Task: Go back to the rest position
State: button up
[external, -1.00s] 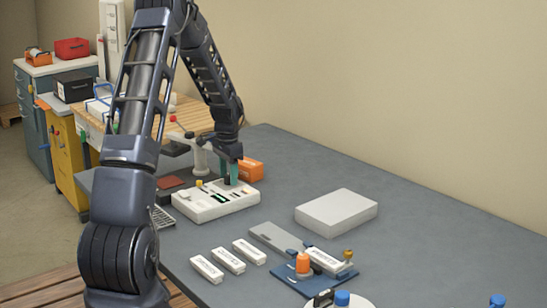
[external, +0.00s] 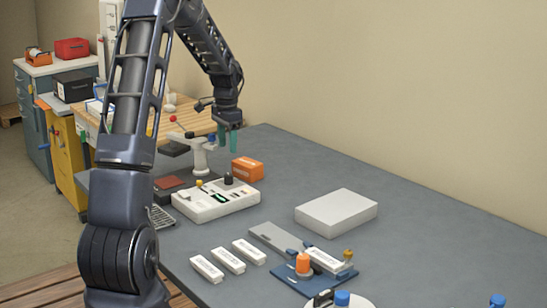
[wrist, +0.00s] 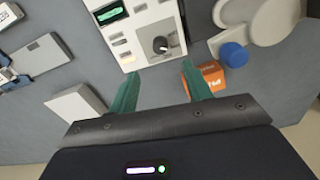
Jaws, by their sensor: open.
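My gripper (external: 228,140) hangs from my arm above the far end of the grey table (external: 400,235). Its two green fingers are apart with nothing between them, as the wrist view also shows (wrist: 165,90). Below and in front of it stands a white device (external: 216,203) with a black knob (external: 228,178), a yellow knob and a small green display. In the wrist view the black knob (wrist: 160,45) lies just beyond the fingertips, apart from them. An orange box (external: 247,169) sits beside the device and shows behind the right finger in the wrist view (wrist: 208,77).
A pale stand (external: 199,155) with a red-tipped lever rises close to my gripper. A white block (external: 336,212), several white labelled bars (external: 228,260) and a blue fixture (external: 300,275) with an orange knob lie nearer the front. The table's right side has clear room.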

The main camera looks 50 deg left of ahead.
jog(key=s+d+r+t+y, duration=0.1)
jog(key=s+d+r, duration=0.4)
jog(key=d+r, duration=0.65)
jog(key=s+d+r+t, duration=0.1)
jog(key=s+d+r, duration=0.45)
jog(key=d, duration=1.05)
jog(key=s+d+r+t, duration=0.1)
jog(key=s+d, duration=0.7)
jog(key=s, duration=0.2)
jog(key=s+d+r+n+t+h, duration=0.1)
jog(key=s+d+r, duration=0.1)
jog(key=s+d, duration=0.6)
jog(key=s, duration=0.2)
jog(key=shift+s+t, duration=0.3)
jog(key=shift+s, duration=0.1)
